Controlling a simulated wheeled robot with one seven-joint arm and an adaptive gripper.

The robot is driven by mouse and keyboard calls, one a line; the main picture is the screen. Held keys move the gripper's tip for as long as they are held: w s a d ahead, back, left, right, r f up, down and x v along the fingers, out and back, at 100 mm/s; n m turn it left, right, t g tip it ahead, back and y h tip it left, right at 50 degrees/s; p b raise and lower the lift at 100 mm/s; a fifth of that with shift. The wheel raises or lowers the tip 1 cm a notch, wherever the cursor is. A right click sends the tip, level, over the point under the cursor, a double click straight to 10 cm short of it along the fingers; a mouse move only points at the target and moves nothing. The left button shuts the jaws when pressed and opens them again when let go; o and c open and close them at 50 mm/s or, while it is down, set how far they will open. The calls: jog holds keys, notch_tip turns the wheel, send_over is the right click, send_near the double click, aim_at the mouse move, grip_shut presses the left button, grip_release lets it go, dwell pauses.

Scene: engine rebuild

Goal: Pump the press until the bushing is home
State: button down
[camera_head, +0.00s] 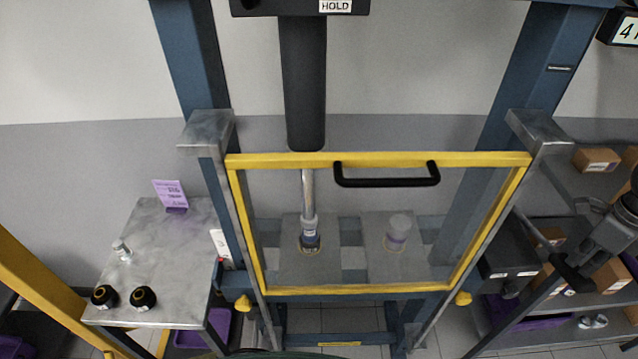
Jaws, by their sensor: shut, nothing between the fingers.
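The blue press frame (193,60) stands mid-view, with a dark ram cylinder (305,90) above. Its silver rod (308,190) reaches down onto the bushing (309,243) on the grey bed; how deep the bushing sits is too small to tell. A yellow-framed guard (380,160) with a black handle stands in front of them. A pump lever (530,230) with a black grip (572,274) slopes down at the right. My gripper (584,258) is shut and empty, close by the grip; I cannot tell whether they touch.
A pale cylinder (398,230) stands on the bed right of the bushing. A metal side table (165,250) at left holds two black round parts, a small silver part and a purple card. Shelves with cartons (596,160) and dark bins (510,262) crowd the right.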

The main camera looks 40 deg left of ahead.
aim_at(575, 269)
notch_tip(575, 269, down, 6)
jog(key=shift+f+p, duration=0.2)
jog(key=shift+p, duration=0.25)
jog(key=shift+r+b, duration=0.25)
jog(key=shift+b, duration=0.1)
jog(key=shift+r, duration=3.6)
jog(key=shift+r, duration=0.15)
jog(key=shift+r, duration=2.35)
